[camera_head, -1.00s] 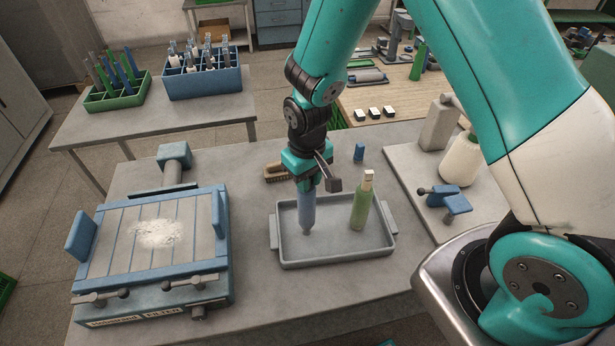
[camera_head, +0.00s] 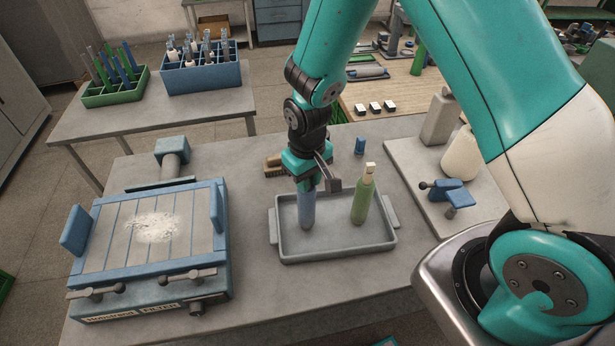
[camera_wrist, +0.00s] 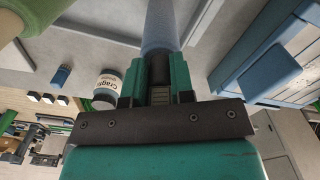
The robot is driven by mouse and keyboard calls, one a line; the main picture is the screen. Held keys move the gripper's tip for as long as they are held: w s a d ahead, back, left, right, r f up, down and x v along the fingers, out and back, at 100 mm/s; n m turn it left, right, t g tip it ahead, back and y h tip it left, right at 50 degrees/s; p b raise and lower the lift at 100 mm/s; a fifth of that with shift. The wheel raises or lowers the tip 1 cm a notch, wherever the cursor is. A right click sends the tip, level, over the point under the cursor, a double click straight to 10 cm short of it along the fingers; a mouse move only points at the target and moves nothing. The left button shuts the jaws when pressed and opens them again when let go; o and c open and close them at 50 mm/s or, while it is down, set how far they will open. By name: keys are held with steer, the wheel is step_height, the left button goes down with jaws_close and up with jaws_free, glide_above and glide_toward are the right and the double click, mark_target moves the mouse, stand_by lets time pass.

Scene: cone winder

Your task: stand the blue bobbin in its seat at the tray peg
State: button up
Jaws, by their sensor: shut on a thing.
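The blue bobbin (camera_head: 307,209) hangs upright under my gripper (camera_head: 308,186) in the head view, over the left part of the grey tray (camera_head: 340,256). My gripper is shut on its upper end. In the wrist view the blue bobbin (camera_wrist: 161,28) runs up out of the picture from between the jaws (camera_wrist: 160,72). Its lower end is inside the tray's outline; I cannot tell whether it touches the tray floor. No peg shows at the bobbin's foot. A green bobbin (camera_head: 361,203) with a pale top stands upright in the right part of the tray.
A blue-framed press (camera_head: 152,235) stands left of the tray. A brush (camera_head: 274,167) lies behind it, and a small blue piece (camera_head: 360,146) stands behind right. A board (camera_head: 415,185) with a white cone (camera_head: 461,155) lies to the right.

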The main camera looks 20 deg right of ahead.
steer(key=shift+f, duration=0.35)
steer(key=o, duration=0.9)
step_height(320, 180, up, 18)
steer(key=b, duration=0.3)
steer(key=shift+f, duration=0.25)
